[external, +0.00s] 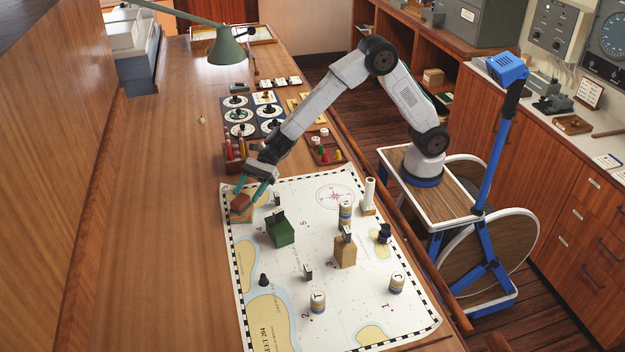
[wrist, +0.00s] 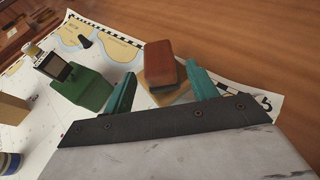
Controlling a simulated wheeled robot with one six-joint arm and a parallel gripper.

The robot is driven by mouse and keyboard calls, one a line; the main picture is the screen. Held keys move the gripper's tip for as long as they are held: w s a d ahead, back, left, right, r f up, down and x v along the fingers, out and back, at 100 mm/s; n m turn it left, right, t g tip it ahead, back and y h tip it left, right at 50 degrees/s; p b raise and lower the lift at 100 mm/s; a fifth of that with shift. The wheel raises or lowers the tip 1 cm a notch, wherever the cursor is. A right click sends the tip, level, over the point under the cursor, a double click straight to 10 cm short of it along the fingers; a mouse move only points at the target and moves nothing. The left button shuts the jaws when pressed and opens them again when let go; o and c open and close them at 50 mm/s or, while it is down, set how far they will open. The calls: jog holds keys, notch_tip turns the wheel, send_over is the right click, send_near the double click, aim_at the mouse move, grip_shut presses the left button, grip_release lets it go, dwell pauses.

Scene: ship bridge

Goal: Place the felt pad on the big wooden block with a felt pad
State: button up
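A reddish-brown wooden block with a dark grey layer along its side, perhaps the felt pad, sits on a tan wooden base at the chart's far left corner. This block (external: 241,202) and base (external: 240,215) also show in the wrist view, block (wrist: 160,62) and base (wrist: 172,98). My gripper (external: 251,188) is open above them. Its teal fingers (wrist: 160,70) stand either side of the block, the right tip close to it, the left with a gap; contact is unclear. A larger tan wooden block (external: 345,253) stands mid-chart with a small dark-faced piece (external: 347,233) on top.
A green block (external: 280,231) carrying a dark piece stands near my gripper. Striped cylinders (external: 317,302), (external: 397,284), a white post (external: 369,195) and small dark pieces stand on the chart (external: 320,265). A rack (external: 233,152) lies behind my gripper. The desk left of the chart is clear.

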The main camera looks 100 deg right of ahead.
jog(key=shift+s+d+r, duration=0.1)
jog(key=shift+d+r, duration=0.05)
jog(key=shift+r, duration=0.1)
jog(key=v, duration=1.2)
jog(key=s+a+r+n+g+h, duration=0.1)
jog(key=s+a+r+n+g, duration=0.1)
jog(key=s+n, duration=0.45)
jog(key=s+a+r+n+g, duration=0.15)
jog(key=s+n, duration=0.25)
jog(key=s, duration=0.6)
jog(key=s+a+r+n+g+h, duration=0.1)
jog(key=s+r+n+g, duration=0.2)
jog(key=s+n, duration=0.45)
jog(key=s+d+f+n+g+h, duration=0.1)
jog(key=s+d+n+h, duration=0.2)
jog(key=s, duration=0.7)
jog(key=s+d+f+n+g+h, duration=0.1)
jog(key=s+d+n+h, duration=0.3)
jog(key=s, duration=0.7)
jog(key=d+f+n, duration=0.1)
jog(key=d+n, duration=0.1)
jog(key=d, duration=0.1)
jog(key=shift+s+d+f+h, duration=0.15)
jog(key=shift+h, duration=0.15)
